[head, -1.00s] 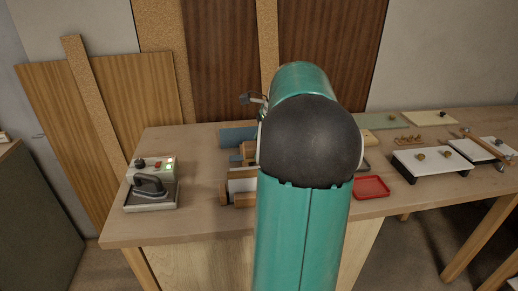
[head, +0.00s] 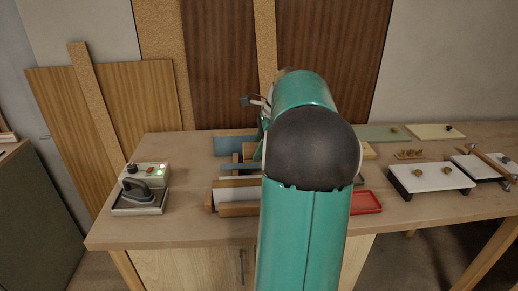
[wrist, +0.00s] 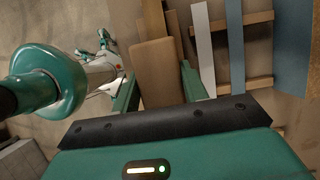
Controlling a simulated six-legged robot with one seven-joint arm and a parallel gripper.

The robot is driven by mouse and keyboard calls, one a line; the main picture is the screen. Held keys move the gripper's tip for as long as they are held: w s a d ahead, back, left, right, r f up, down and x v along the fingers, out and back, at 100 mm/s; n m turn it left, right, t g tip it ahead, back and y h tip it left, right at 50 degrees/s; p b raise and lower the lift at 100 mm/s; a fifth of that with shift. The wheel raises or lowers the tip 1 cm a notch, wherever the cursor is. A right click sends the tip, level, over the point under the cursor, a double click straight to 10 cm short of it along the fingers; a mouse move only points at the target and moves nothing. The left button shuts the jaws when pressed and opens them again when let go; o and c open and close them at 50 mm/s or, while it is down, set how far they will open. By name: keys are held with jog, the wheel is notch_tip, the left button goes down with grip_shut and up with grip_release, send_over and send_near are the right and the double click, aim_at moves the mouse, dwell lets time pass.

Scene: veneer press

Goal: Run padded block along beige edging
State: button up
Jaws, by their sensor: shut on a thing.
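In the wrist view my gripper (wrist: 160,88) is shut on a tan block (wrist: 160,72), held between its two teal fingers. The block's far end lies close beside a narrow brown bar and a pale upright panel (wrist: 203,45). I cannot tell whether the block touches them. The pale panel also shows in the head view (head: 236,197), left of my arm, held in a wooden stand. Beige edging is not clearly distinguishable. In the head view my arm hides the gripper and block.
A blue panel (head: 235,146) and a brown one stand behind the pale panel. An iron (head: 143,190) rests in a tray at the left. A red tray (head: 367,202) and white boards (head: 432,178) are on the right. Bare bench (head: 180,223) lies at front left.

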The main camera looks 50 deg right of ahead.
jog(key=shift+s+d+f, duration=0.15)
jog(key=shift+f, duration=2.85)
jog(key=shift+w+a+r, duration=0.2)
